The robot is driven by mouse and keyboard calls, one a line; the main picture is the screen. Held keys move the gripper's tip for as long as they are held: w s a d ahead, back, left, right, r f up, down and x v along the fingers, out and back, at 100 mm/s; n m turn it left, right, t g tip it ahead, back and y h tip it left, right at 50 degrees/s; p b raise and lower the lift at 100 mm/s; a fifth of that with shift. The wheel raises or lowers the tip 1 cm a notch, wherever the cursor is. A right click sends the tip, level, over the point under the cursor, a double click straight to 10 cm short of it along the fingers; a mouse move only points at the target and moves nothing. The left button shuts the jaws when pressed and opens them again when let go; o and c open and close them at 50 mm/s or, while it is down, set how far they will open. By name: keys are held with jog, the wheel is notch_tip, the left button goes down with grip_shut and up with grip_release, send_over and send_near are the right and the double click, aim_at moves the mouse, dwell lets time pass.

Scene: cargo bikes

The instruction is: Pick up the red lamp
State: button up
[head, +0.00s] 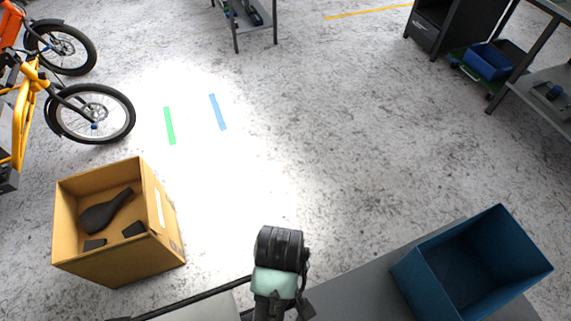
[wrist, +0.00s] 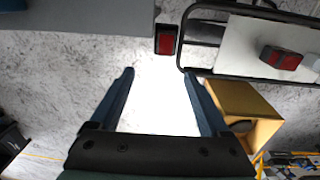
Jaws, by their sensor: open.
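In the wrist view my gripper (wrist: 157,82) is open, with its two dark blue fingers apart and only bright floor between them. A small red lamp (wrist: 167,41) in a black housing lies ahead of the fingertips, at the edge of a grey surface, apart from my gripper. A second red piece with a grey part (wrist: 281,58) sits on a white panel at the right. I cannot tell for certain which one is the task's lamp. Neither red piece shows in the head view, where my arm is at the bottom middle and hides part of the grey bench.
A cardboard box (head: 169,225) holding a black saddle stands on the floor at left. A blue bin (head: 425,285) stands on the grey bench (head: 345,290) at right. A black tube frame (wrist: 189,42) borders the white panel. Bikes (head: 90,113) stand far left. The middle floor is clear.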

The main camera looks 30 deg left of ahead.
jog(key=f, duration=0.4)
jog(key=f+b, duration=0.1)
jog(key=f, duration=0.4)
jog(key=s+f, duration=0.1)
jog(key=f, duration=0.3)
jog(key=shift+d+f, duration=0.25)
grip_shut()
